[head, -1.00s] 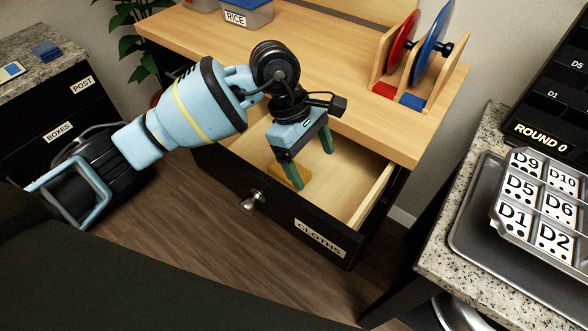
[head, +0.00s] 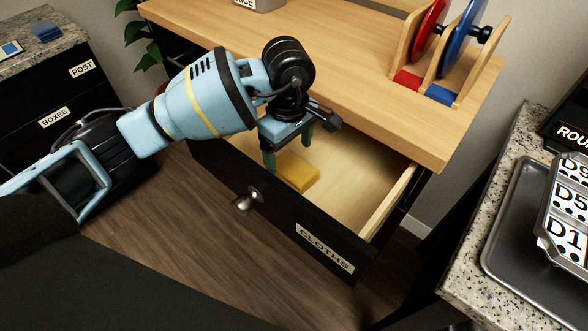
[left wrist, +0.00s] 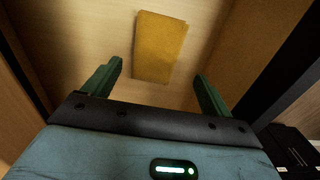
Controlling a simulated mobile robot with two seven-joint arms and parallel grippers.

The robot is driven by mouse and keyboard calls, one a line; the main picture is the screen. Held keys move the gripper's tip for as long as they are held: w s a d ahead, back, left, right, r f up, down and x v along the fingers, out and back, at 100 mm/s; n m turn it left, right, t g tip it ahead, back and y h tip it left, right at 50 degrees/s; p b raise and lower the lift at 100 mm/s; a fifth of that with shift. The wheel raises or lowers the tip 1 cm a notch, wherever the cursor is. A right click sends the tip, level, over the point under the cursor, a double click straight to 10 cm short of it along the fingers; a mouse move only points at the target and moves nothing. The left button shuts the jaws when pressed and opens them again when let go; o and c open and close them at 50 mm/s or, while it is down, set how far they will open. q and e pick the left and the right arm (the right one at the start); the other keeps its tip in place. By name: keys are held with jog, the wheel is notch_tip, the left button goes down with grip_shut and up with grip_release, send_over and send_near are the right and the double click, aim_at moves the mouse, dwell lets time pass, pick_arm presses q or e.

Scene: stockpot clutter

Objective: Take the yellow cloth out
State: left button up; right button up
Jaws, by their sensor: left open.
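The yellow cloth (head: 298,172) lies folded flat on the floor of the open drawer labelled CLOTHS (head: 325,248). It also shows as a rectangle in the left wrist view (left wrist: 160,46). My left gripper (head: 288,155) is open and empty over the drawer, with its green fingers pointing down. In the left wrist view the fingers (left wrist: 158,85) are spread wide, and the cloth lies beyond their tips, between their lines. In the head view the fingers are close to the cloth's far left side. My right gripper is not in view.
The wooden worktop (head: 350,90) overhangs the back of the drawer. A rack with red and blue discs (head: 445,50) stands on it. The drawer's front wall and right side wall (head: 388,200) bound the space. A granite counter with a metal tray (head: 510,240) stands right.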

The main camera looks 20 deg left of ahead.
aim_at(292, 164)
pick_arm(q)
jog(key=shift+w+d+f, duration=0.1)
jog(key=shift+w+f, duration=0.05)
jog(key=shift+f, duration=1.3)
jog(key=shift+w+d+f, duration=0.1)
jog(key=shift+w+f, duration=0.05)
jog(key=shift+f, duration=1.3)
jog(key=shift+c, duration=0.5)
jog(key=c, duration=1)
